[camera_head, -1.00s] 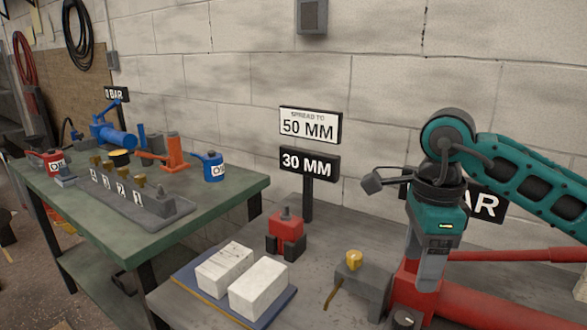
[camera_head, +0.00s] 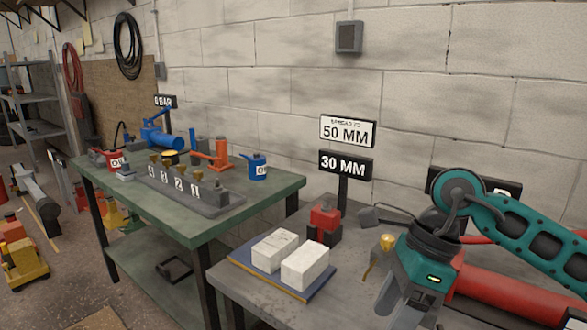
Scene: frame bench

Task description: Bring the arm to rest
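My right arm, teal and dark grey, comes in from the right edge. Its gripper (camera_head: 405,306) points down and slightly left over the front of the grey bench (camera_head: 240,285), right of two pale blocks. I see nothing clearly held, but the fingertips are low in the picture and their gap is unclear. A red cylinder (camera_head: 495,284) lies behind the gripper and is partly hidden by the arm. My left gripper is not in view.
Pale blocks (camera_head: 305,264) lie on a blue board. A red and black block (camera_head: 325,222) and a brass-topped piece (camera_head: 386,243) stand near the gripper. Sign posts (camera_head: 345,165) rise behind. A green table (camera_head: 240,212) with several tools is at left.

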